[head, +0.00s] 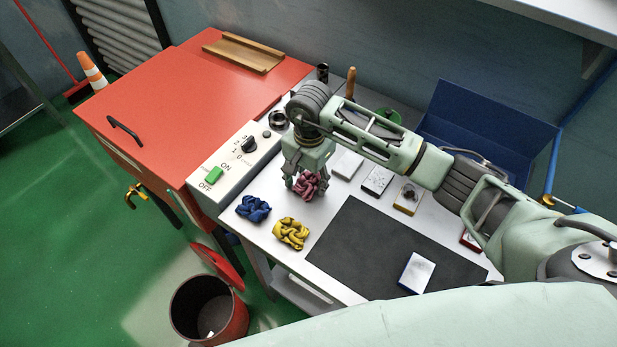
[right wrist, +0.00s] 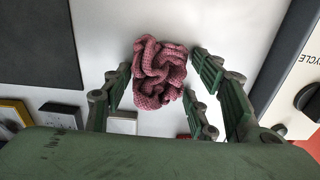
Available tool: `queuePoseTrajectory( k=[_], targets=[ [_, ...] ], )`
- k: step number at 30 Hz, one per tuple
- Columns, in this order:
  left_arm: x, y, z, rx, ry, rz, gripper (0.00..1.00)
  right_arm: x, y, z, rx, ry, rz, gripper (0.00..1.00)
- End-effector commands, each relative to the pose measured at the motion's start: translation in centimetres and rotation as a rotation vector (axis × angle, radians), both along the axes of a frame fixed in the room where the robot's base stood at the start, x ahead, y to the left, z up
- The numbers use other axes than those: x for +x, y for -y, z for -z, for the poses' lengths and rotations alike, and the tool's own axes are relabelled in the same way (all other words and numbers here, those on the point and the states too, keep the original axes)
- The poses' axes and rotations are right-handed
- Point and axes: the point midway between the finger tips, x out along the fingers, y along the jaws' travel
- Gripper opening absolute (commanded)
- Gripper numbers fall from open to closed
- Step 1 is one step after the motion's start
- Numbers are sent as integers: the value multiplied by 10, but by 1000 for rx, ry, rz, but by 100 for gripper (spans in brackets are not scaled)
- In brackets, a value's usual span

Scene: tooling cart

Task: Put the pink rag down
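The pink rag (head: 308,186) is a crumpled, knotted bundle at the left part of the white cart top. My left gripper is in neither view.
A blue rag (head: 253,208) and a yellow rag (head: 291,233) lie in front of the pink one. A dark mat (head: 365,250) is to the right, with several small boxes behind it. A control panel (head: 235,160) borders the left. A blue bin (head: 480,125) stands behind.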

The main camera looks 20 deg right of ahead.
Motion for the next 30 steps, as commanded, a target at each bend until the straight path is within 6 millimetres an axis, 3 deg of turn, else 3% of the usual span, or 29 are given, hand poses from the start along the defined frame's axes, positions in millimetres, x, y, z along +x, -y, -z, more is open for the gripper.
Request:
queuePoseTrajectory(
  k=[11, 14, 16, 30],
  targets=[
    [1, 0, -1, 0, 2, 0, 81, 0, 0, -1, 1, -1, 0, 64],
    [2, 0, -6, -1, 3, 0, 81, 0, -1, -6, 2, -1, 0, 64],
    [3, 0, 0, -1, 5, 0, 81, 1, 0, -11, 1, 4, 0, 64],
    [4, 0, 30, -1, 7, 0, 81, 0, 1, -104, 0, 4, 0, 64]
  ],
)
